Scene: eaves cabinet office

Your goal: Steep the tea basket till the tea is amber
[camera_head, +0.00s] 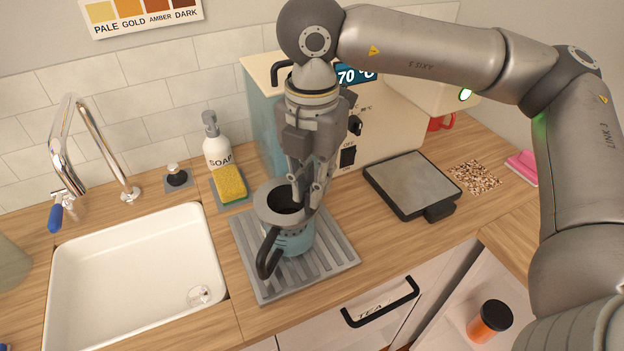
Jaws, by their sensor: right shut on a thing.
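A teal pot (296,238) with a black handle stands on a grey ribbed tray (338,258). A wide grey rim (264,208) with a dark opening sits at its top; it looks like the tea basket seated in the pot. My right gripper (304,198) comes down from above, its fingers shut at the right side of this rim. The fingers hide part of what they hold. The tea's colour cannot be seen. A colour card (140,12) on the wall reads pale, gold, amber, dark. My left gripper is not in view.
A white sink (135,285) with a tap lies left. A soap bottle (216,142) and yellow sponge (229,184) stand behind the tray. A machine showing 70 °C (356,75) is behind my gripper. A grey-topped plate (412,182) and brown granules (474,177) lie right.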

